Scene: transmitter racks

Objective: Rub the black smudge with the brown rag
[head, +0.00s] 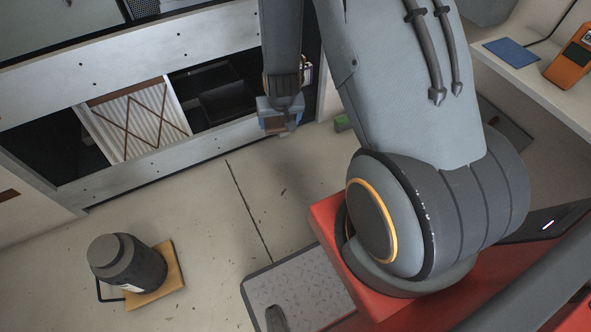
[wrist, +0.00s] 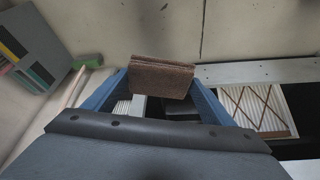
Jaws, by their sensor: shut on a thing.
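My gripper (head: 279,112) hangs at the top middle of the head view, in front of the open rack. Its blue fingers are shut on a folded brown rag, which shows clearly in the wrist view (wrist: 161,78) between the fingertips. In the head view only a small part of the rag (head: 290,126) shows below the fingers. I cannot make out the black smudge for certain in either view. A faint dark mark on the floor below the gripper is too vague to name.
A white pleated panel with crossed brown straps (head: 133,119) sits in the rack (head: 222,40). A dark canister (head: 127,262) stands on a tan board (head: 165,279) at lower left. A green-ended object (wrist: 88,62) lies near the gripper. An orange device (head: 570,62) rests on the right shelf. Mid-floor is mostly clear.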

